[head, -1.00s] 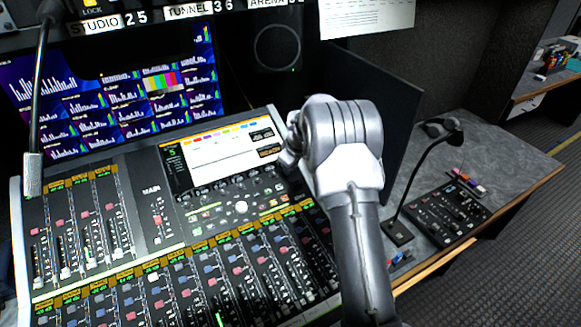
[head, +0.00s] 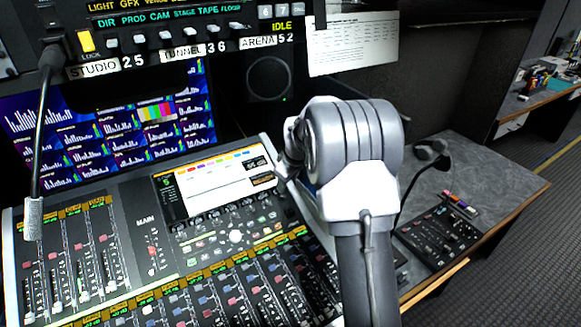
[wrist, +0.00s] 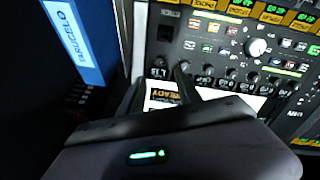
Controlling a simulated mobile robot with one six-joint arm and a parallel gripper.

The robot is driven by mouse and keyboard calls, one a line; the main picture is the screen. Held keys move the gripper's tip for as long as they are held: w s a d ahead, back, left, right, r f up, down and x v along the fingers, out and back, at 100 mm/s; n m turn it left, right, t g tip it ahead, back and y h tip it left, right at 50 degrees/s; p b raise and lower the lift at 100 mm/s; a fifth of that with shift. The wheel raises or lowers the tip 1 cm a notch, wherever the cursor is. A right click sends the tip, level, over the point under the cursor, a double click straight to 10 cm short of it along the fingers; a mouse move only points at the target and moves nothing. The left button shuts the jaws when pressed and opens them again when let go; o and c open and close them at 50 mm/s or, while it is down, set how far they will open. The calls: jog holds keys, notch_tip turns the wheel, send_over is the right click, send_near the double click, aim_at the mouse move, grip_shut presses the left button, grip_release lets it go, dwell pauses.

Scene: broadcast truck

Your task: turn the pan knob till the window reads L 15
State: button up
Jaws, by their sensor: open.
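The mixing console (head: 150,225) fills the lower left of the head view, with a lit screen (head: 215,180) and a row of small dark knobs (head: 215,214) below it. The wrist view shows these knobs (wrist: 230,75) upside down, with a pale round knob (wrist: 257,47) beyond them. I cannot tell which one is the pan knob. An amber display (wrist: 166,95) seems to say READY; I cannot read L 15 anywhere. My gripper (wrist: 158,82) is open at the console's right end, its dark fingers near the end of the knob row. My arm hides it in the head view.
A gooseneck microphone (head: 38,140) stands at the left. A panel of switches (head: 180,45) hangs above the monitors. A small control box (head: 440,234) sits on the grey side desk (head: 480,165). A blue binder-like object (wrist: 75,40) stands beside the console.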

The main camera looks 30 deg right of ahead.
jog(key=p+v, duration=0.1)
jog(key=v, duration=0.6)
jog(key=shift+s+r, duration=0.1)
jog(key=s+a+r+m+y+b, duration=0.1)
jog(key=s+a+r+m+b, duration=0.1)
jog(key=s+a+r, duration=0.4)
jog(key=s+a+r+m+b, duration=0.1)
jog(key=s+a+r+m, duration=0.15)
jog(key=s+a, duration=0.6)
jog(key=s+a+f+m, duration=0.1)
jog(key=s+a, duration=0.1)
jog(key=s, duration=0.4)
jog(key=s+a+f+m+y+b, duration=0.1)
jog(key=s+a+m, duration=0.1)
jog(key=s, duration=0.4)
jog(key=s+a+f+m+t+b, duration=0.1)
jog(key=s+a, duration=0.2)
jog(key=s, duration=0.4)
jog(key=shift+a+y, duration=0.25)
jog(key=shift+y, duration=0.05)
jog(key=shift+s, duration=0.1)
